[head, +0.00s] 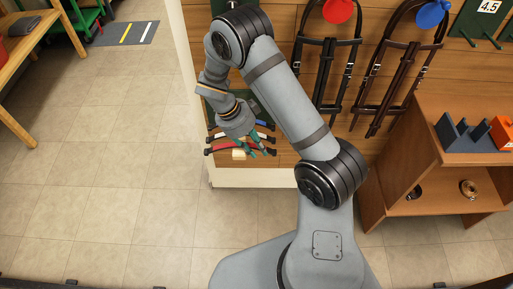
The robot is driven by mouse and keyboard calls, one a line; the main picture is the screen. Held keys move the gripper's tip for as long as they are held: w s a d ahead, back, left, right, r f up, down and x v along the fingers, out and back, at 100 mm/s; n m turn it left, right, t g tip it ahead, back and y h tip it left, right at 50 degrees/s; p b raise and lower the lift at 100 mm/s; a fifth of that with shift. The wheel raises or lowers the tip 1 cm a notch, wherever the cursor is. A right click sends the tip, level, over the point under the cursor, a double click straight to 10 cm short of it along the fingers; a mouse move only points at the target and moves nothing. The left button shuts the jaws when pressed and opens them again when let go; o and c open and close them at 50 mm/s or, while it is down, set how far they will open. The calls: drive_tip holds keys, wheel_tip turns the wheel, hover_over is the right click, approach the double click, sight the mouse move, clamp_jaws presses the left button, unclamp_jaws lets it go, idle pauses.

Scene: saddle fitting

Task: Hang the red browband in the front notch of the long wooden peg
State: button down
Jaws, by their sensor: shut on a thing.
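The red browband (220,149), a curved strap with dark ends, shows low on the wall at the left of the rack. My gripper (262,148), with teal fingers, is at its right part and shut on it. The pale end of a wooden peg (239,154) shows just below the band. Its notches are too small to make out, and I cannot tell whether the band touches the peg. My arm and gripper hide part of the band.
A blue browband (264,124) and a whitish one (263,136) hang just behind and above. Dark bridles (327,75) hang to the right. A wooden shelf unit (440,135) stands at the right.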

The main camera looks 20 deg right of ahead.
drive_tip(key=shift+f, duration=0.25)
drive_tip(key=c, duration=1.4)
unclamp_jaws()
drive_tip(key=shift+o, duration=0.7)
drive_tip(key=shift+o, duration=1.4)
drive_tip(key=shift+p+v, duration=1.8)
drive_tip(key=shift+v, duration=2.25)
drive_tip(key=shift+f, duration=0.1)
drive_tip(key=shift+b+x, duration=0.75)
drive_tip(key=shift+x, duration=0.6)
